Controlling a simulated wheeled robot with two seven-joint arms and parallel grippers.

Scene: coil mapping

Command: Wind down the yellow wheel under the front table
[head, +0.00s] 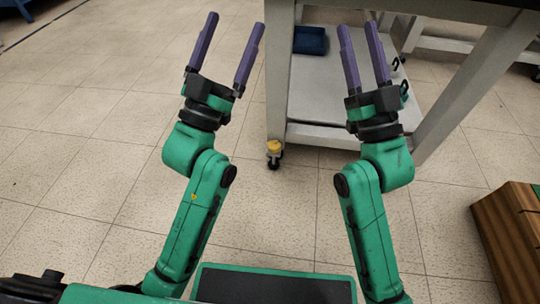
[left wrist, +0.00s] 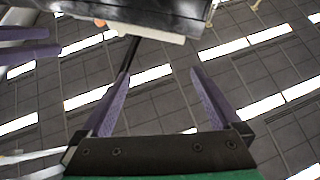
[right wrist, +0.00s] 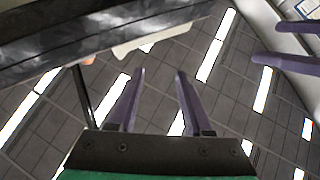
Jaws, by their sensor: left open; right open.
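The yellow wheel (head: 274,147) is a small caster with a yellow top and dark wheel, at the foot of the near left leg of the front table (head: 279,75) in the head view. My left gripper (head: 235,22) is open and empty, raised to the left of that leg. My right gripper (head: 358,26) is open and empty, raised in front of the table's shelf, to the right of the leg. Neither gripper touches the wheel. Both wrist views look upward; the table's dark underside (left wrist: 140,12) shows there, and the wheel does not.
A blue bin (head: 310,40) stands on the table's lower white shelf (head: 325,95). A wooden box (head: 505,235) is at the right edge. The tiled floor (head: 75,130) to the left and around the wheel is clear. Another table (head: 440,44) stands behind.

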